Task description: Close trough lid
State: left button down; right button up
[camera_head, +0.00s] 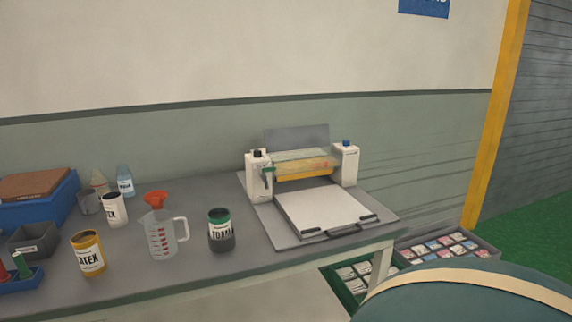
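A white and grey machine (345,165) stands on the table toward the right, with a white end housing on each side. Between the housings is a trough (304,172) with a yellowish front and a clear upper part. A grey panel (297,138) stands upright behind the trough; it looks like the raised lid, though I cannot be sure. A flat white plate (320,208) lies in front, with a dark handle (344,231) at its front edge. Neither of my grippers is in view.
On the grey table (190,272) stand a measuring jug (163,238) with a red funnel, a dark green-lidded jar (221,232), a yellow latex can (88,254) and a white can (115,210). Blue bins (62,205) are at left. Crates (450,243) and a large green rounded object (460,296) are at lower right.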

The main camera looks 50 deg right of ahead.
aim_at(306, 137)
jog(key=z, duration=1.75)
jog(key=i+l+z, duration=0.1)
jog(key=l, duration=0.25)
jog(key=i+l+z, duration=0.1)
jog(key=i+l, duration=0.1)
jog(key=l, duration=0.1)
